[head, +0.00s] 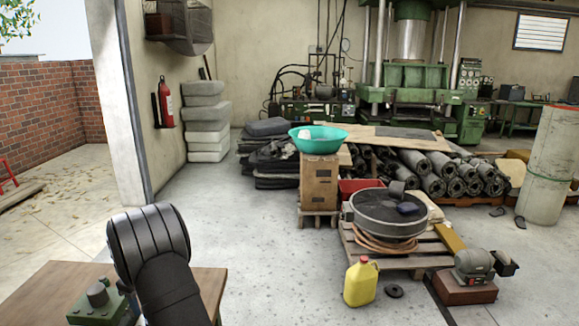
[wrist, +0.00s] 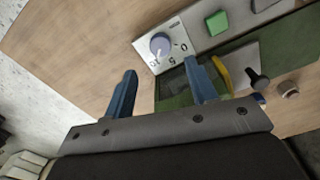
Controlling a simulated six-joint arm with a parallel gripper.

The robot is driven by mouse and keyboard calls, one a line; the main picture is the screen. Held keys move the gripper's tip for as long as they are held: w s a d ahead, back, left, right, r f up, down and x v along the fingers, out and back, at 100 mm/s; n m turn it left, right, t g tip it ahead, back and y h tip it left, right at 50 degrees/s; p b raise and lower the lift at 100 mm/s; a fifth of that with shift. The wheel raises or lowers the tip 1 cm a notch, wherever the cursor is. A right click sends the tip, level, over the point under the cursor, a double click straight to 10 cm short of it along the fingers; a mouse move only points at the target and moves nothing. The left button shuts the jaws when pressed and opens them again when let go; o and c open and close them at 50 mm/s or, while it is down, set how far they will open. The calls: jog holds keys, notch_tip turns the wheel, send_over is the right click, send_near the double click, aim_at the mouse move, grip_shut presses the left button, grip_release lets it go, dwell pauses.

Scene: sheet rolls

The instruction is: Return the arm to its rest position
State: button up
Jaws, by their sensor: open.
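My gripper (wrist: 160,70) shows in the wrist view with its two blue fingers spread apart and nothing between them. Beyond the fingertips is a grey plate with a round grey knob (wrist: 160,44) and printed numbers. In the head view my dark arm rises at the lower left over a wooden table (head: 55,282), and my fingers are hidden there. A green machine (head: 85,312) with a dark knob on top stands on this table, just left of my arm.
In the wrist view a yellow part (wrist: 222,72), a dark lever (wrist: 258,78) and a small brown knob (wrist: 288,89) are right of the fingers. On the floor a yellow jug (head: 360,285) stands before a pallet.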

notch_tip(320, 180, up, 6)
jog(key=shift+r, duration=0.15)
dwell(0.3)
